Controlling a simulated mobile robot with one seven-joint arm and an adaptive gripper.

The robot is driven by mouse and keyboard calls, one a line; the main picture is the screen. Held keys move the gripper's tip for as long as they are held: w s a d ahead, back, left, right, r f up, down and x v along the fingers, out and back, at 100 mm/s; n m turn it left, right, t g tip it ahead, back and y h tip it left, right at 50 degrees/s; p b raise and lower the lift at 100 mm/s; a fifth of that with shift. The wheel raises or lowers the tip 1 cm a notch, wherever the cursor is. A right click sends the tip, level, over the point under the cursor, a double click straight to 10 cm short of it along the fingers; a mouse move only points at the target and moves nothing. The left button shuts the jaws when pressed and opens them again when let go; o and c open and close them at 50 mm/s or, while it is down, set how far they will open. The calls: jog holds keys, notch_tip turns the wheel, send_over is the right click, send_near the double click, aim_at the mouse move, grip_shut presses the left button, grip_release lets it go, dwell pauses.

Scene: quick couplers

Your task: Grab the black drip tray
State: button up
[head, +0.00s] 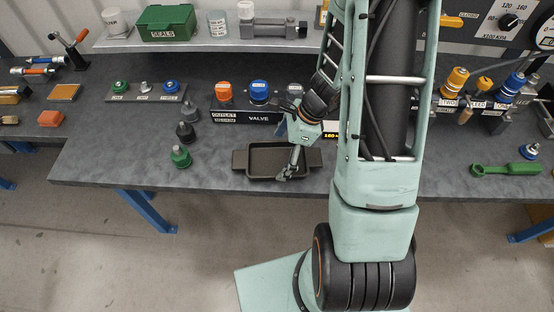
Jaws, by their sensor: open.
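The black drip tray (265,173) is a shallow rectangular tray with a tab handle at its left end. It lies flat on the dark workbench near the front edge, below the valve block. My gripper (287,174) reaches down over the right part of the tray and is open. Its fingertips appear at or just above the tray's floor or right side; I cannot tell whether they touch. My arm and gripper hide part of the tray's right end.
A block labelled VALVE (258,113) with orange and blue caps stands behind the tray. A green coupler (181,157) and two dark ones stand to its left. A green wrench (505,169) lies far right. The bench (110,160) is clear at front left.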

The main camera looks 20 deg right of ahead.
jog(key=shift+f, duration=0.25)
jog(key=shift+c, duration=0.4)
jog(key=c, duration=1.2)
jog(key=shift+r, duration=0.1)
